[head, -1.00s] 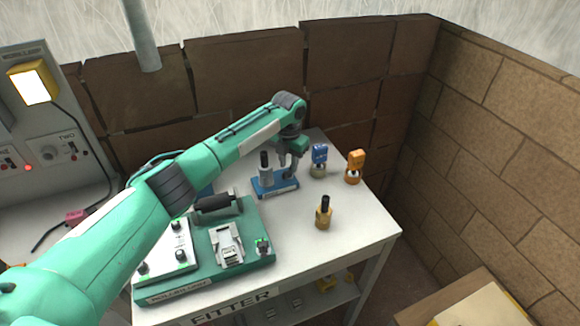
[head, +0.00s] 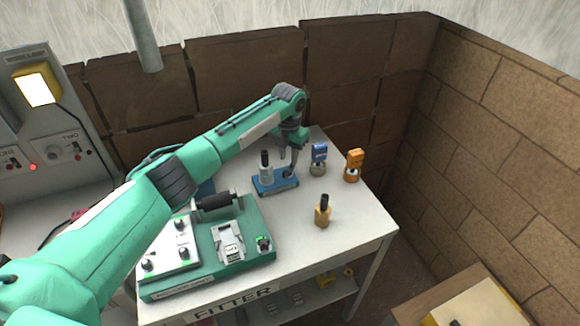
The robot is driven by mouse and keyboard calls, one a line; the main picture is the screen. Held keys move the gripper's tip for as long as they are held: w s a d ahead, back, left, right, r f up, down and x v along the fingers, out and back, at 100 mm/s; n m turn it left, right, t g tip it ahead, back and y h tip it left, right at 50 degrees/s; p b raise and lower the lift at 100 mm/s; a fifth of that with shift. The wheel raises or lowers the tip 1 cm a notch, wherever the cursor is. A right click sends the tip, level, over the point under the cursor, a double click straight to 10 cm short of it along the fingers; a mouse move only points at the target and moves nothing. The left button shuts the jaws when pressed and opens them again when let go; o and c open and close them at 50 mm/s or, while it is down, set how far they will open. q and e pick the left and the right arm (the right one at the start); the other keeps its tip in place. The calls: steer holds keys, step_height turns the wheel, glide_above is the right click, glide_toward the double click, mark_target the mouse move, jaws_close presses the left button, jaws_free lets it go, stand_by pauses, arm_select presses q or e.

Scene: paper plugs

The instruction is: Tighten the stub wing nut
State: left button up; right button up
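A small blue base (head: 275,183) stands on the white table toward the back. A grey cylinder with a black top (head: 265,172) stands upright on its left part. My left gripper (head: 291,165) points down over the right end of this base, with its fingertips close above or at it. I cannot make out the wing nut; it is too small or hidden by the fingers. I cannot tell whether the fingers are open or shut. My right gripper is not in view.
A blue-topped plug (head: 319,154), an orange-topped plug (head: 354,160) and a brass piece with a black top (head: 322,212) stand to the right on the white table (head: 355,225). A green fixture (head: 250,230) fills the front left. Brick walls stand behind and to the right.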

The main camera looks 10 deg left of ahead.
mark_target(289, 166)
arm_select(q)
steer(key=shift+f, duration=0.1)
steer(key=shift+f+b, duration=1.15)
steer(key=shift+f, duration=0.75)
jaws_close()
jaws_free()
steer(key=shift+r, duration=0.15)
